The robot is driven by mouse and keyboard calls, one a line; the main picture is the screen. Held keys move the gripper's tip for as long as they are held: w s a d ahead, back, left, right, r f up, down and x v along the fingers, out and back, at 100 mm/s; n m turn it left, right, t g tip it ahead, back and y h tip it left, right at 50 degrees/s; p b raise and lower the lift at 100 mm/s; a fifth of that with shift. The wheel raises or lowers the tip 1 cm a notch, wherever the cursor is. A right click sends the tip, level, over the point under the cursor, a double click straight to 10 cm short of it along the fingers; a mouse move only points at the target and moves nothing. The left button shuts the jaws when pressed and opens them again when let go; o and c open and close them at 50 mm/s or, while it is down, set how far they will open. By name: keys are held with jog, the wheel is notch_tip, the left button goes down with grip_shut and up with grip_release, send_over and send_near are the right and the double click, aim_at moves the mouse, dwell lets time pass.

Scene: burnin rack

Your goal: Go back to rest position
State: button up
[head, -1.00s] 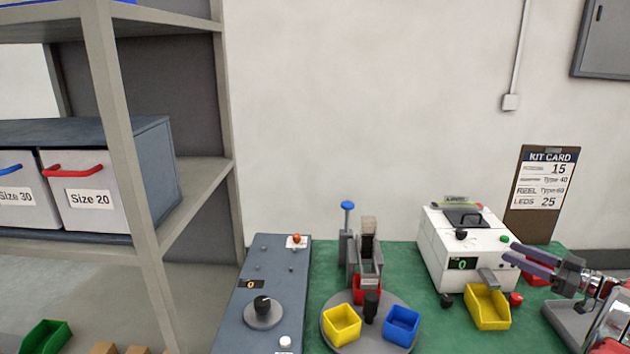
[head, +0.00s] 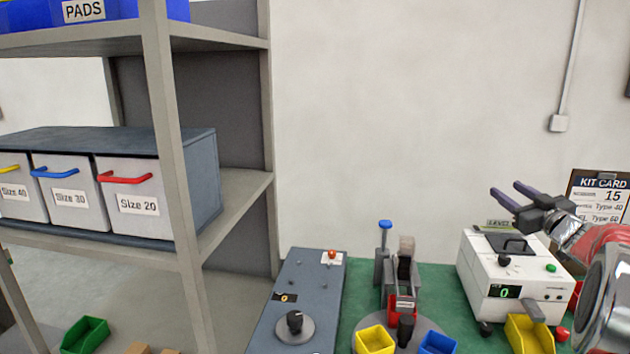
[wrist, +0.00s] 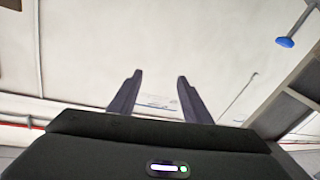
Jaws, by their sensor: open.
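My gripper (head: 508,196) is raised at the right of the head view, above the white machine and in front of the wall. Its two dark fingers are apart with nothing between them. In the wrist view the fingers (wrist: 158,92) also stand apart and empty, with pale, blurred surroundings behind them.
The white machine (head: 480,265), a yellow bin (head: 528,335), another yellow bin (head: 375,340) and a blue bin (head: 437,343) are on the green bench. A grey control panel (head: 310,275) is to their left. A shelf rack (head: 185,215) with labelled drawers (head: 68,197) fills the left. A kit card (head: 597,195) hangs at right.

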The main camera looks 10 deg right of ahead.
jog(key=s+a+r+m+g+h, duration=0.1)
jog(key=s+a+m+g+h, duration=0.2)
jog(key=a, duration=0.6)
jog(key=s+a+r+m+g+h, duration=0.15)
jog(key=s+a, duration=0.25)
jog(key=a, duration=0.5)
jog(key=s+a+f+g+y, duration=0.1)
jog(key=s+a+f+g, duration=0.1)
jog(key=s+a+f, duration=0.4)
jog(key=s+a+f+n+g+y, duration=0.1)
jog(key=s+a+f+g+y, duration=0.1)
jog(key=s+a+f, duration=0.4)
jog(key=s+a+f+n+g+y, duration=0.1)
jog(key=s+a+f+g, duration=0.3)
jog(key=s+a, duration=1)
jog(key=s+f+y, duration=0.1)
jog(key=s+f, duration=0.1)
jog(key=s, duration=0.2)
jog(key=shift+f, duration=0.4)
